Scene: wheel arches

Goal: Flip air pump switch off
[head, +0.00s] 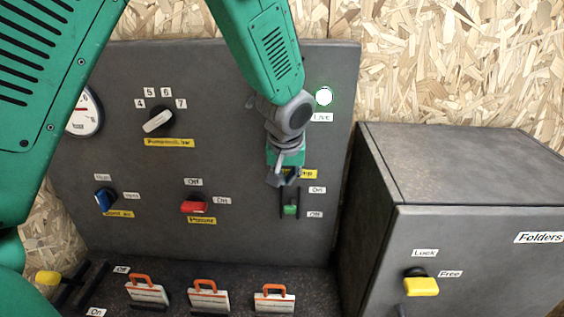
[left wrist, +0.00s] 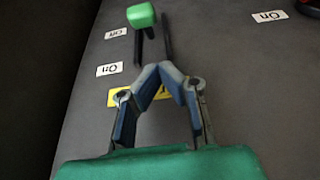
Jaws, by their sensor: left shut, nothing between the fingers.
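The air pump switch is a green knob (head: 290,210) on a black vertical slot in the grey panel (head: 235,120). The knob sits at the lower end of its slot, beside the Off label (head: 315,214); the On label (head: 317,190) is higher. In the left wrist view, turned upside down, the green knob (left wrist: 141,15) is beyond my fingertips, at the Off end. My left gripper (head: 283,180) is shut and empty, just above the knob and in front of the slot's upper end. It partly covers the yellow name label. My fingertips (left wrist: 158,70) are apart from the knob.
A red switch (head: 194,207) and a blue knob (head: 105,198) are to the left, with a dial (head: 158,121) above. Orange-handled tags (head: 209,297) stand below. A dark cabinet (head: 480,240) with a yellow handle (head: 421,286) stands right. A lit lamp (head: 324,96) is above.

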